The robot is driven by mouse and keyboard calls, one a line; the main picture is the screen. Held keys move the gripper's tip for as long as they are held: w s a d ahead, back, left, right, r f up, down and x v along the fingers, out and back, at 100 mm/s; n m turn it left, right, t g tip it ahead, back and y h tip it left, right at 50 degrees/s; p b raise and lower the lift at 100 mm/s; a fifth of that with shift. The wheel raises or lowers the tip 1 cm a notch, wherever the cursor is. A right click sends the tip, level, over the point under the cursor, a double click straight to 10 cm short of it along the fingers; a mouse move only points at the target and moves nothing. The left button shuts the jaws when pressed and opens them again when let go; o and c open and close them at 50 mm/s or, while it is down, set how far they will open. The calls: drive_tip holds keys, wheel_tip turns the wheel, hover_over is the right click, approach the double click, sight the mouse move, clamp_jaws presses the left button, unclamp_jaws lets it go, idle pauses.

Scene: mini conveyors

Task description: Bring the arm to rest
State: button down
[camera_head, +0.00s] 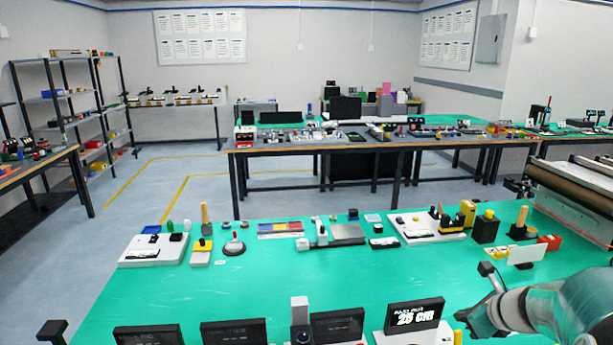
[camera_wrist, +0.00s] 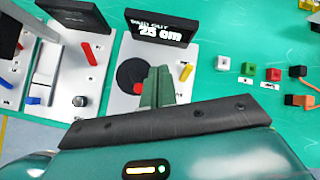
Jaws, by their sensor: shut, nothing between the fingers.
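My arm (camera_head: 565,305) reaches in from the lower right of the head view, over the front right of the green table (camera_head: 240,268). My gripper (camera_wrist: 157,84) shows in the wrist view, its green fingers together and empty. It is over a white board (camera_wrist: 128,97) with a black disc, a red mark and a yellow piece.
Several black displays (camera_head: 234,332) line the table's front edge. Small devices, such as a white board (camera_head: 153,250), stand along its far side. Coloured buttons (camera_wrist: 248,68) lie right of the gripper in the wrist view. A roller conveyor (camera_head: 575,190) stands at the right. The table's middle is clear.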

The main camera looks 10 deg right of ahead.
drive_tip(key=s+a+r+n+g+y, duration=0.15)
drive_tip(key=a+r+n, duration=0.25)
drive_tip(key=a+n, duration=0.5)
drive_tip(key=s+a+r+n+g+h, duration=0.1)
drive_tip(key=s+a+r+n+h, duration=0.2)
drive_tip(key=s+a+n, duration=1.2)
drive_tip(key=r+n, duration=0.1)
drive_tip(key=n, duration=0.5)
drive_tip(key=shift+s+n, duration=0.25)
drive_tip(key=shift+n, duration=0.15)
drive_tip(key=shift+a, duration=0.1)
